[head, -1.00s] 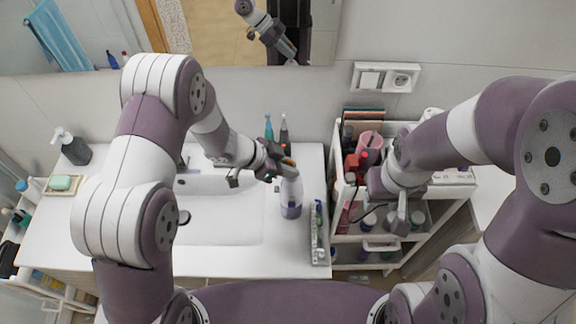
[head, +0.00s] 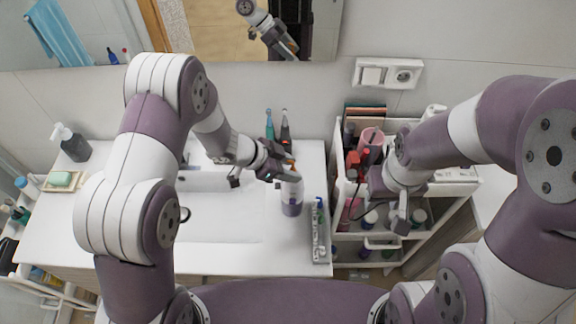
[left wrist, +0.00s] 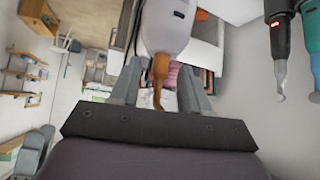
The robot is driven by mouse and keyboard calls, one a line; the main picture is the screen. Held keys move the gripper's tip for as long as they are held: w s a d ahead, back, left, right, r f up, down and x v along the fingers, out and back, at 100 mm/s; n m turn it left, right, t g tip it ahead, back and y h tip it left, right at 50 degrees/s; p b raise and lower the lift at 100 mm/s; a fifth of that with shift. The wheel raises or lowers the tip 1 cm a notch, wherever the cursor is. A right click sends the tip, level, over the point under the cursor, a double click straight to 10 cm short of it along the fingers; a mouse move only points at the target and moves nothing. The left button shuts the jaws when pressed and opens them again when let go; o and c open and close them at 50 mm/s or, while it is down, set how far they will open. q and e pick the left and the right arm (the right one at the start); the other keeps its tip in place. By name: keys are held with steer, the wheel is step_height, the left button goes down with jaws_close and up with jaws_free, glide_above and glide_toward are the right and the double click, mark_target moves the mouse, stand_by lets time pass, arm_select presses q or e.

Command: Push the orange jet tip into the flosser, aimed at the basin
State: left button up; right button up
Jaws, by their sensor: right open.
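The flosser (head: 291,198), white with a purple lower part, stands upright on the counter at the right edge of the basin (head: 222,222). Its white body also shows at the top of the left wrist view (left wrist: 166,22). The orange jet tip (left wrist: 160,72) sits at the flosser's top end, its thin end bent; how deep it is seated I cannot tell. My left gripper (left wrist: 160,88) is around the tip, fingers apart with a gap on both sides. In the head view my left gripper (head: 278,172) covers the flosser's top. My right gripper (head: 398,212) is open and empty by the cart.
Two electric toothbrushes, one teal (head: 269,126) and one dark (head: 285,130), stand behind the flosser. The cart (head: 455,192) with bottles stands further right. A soap dispenser (head: 72,145) is at far left.

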arm_select(q)
steer(key=b+v, duration=0.1)
steer(key=v, duration=1.1)
steer(key=shift+a+r, duration=0.25)
steer(key=a+f+n+t+y+b, duration=0.2)
steer(key=a+f+n+y+b, duration=0.35)
steer(key=a+n+y, duration=0.55)
steer(key=s+d+f+n+g+h+b, duration=0.1)
steer(key=s+f+b, duration=0.5)
steer(key=s, duration=0.7)
steer(key=n+g+h+b, duration=0.1)
steer(key=n+g+b, duration=0.1)
steer(key=shift+d+n, duration=0.15)
steer(key=shift+n, duration=0.15)
